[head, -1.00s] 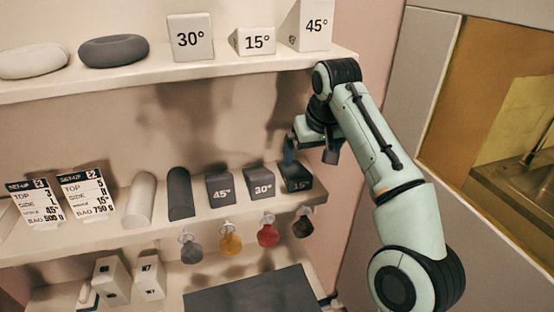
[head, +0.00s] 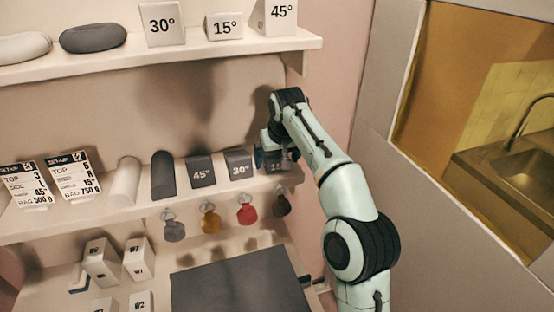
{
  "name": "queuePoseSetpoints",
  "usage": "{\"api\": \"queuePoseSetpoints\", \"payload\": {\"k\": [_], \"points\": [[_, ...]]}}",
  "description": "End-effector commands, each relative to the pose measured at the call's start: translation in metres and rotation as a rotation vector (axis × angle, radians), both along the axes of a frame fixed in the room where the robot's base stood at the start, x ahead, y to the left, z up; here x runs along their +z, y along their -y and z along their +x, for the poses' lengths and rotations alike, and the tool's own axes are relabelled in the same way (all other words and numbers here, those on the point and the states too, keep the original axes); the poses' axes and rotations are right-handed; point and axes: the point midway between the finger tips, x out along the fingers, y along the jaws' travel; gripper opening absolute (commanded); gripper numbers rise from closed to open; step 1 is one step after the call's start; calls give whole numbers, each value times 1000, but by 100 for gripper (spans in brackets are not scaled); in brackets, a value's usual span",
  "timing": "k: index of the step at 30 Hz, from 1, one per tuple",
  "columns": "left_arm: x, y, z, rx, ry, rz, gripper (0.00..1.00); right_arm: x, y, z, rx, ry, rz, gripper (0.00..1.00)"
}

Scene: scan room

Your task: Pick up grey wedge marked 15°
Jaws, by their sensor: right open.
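The grey wedge marked 15° (head: 281,168) sits at the right end of the middle shelf (head: 133,205), right of the grey 30° wedge (head: 238,165). It is mostly hidden behind my right gripper, and only part of its front shows. My right gripper (head: 264,160) is open and down at the wedge. I cannot tell whether its fingers touch the wedge or stand around it. My left gripper is not in view.
White wedges, including a 30° one (head: 162,24), stand on the upper shelf (head: 200,57).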

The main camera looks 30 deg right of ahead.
Motion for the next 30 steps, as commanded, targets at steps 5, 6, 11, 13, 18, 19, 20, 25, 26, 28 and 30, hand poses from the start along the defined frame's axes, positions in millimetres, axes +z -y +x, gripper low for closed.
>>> {"api": "queuePoseSetpoints", "payload": {"k": [5,6,11,13,18,19,20,25,26,28,30], "points": [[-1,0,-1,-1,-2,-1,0,-20,-2,15,0,0,0,100],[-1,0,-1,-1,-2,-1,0,-22,-2,17,0,0,0,100],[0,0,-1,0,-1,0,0,-23,-3,18,0,1,1,100],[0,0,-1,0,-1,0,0,-22,-3,18,0,1,1,100],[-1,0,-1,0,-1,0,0,-22,-3,18,0,0,1,45],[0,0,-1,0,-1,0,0,-22,-3,18,0,0,1,44],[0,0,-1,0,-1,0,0,-22,-3,18,0,0,1,44],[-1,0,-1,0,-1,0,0,-22,-3,17,0,1,1,44],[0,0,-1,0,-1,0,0,-22,-3,17,0,1,1,44],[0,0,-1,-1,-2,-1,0,-21,-2,17,0,1,1,44],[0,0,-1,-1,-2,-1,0,-19,-2,15,0,2,0,44]]}}
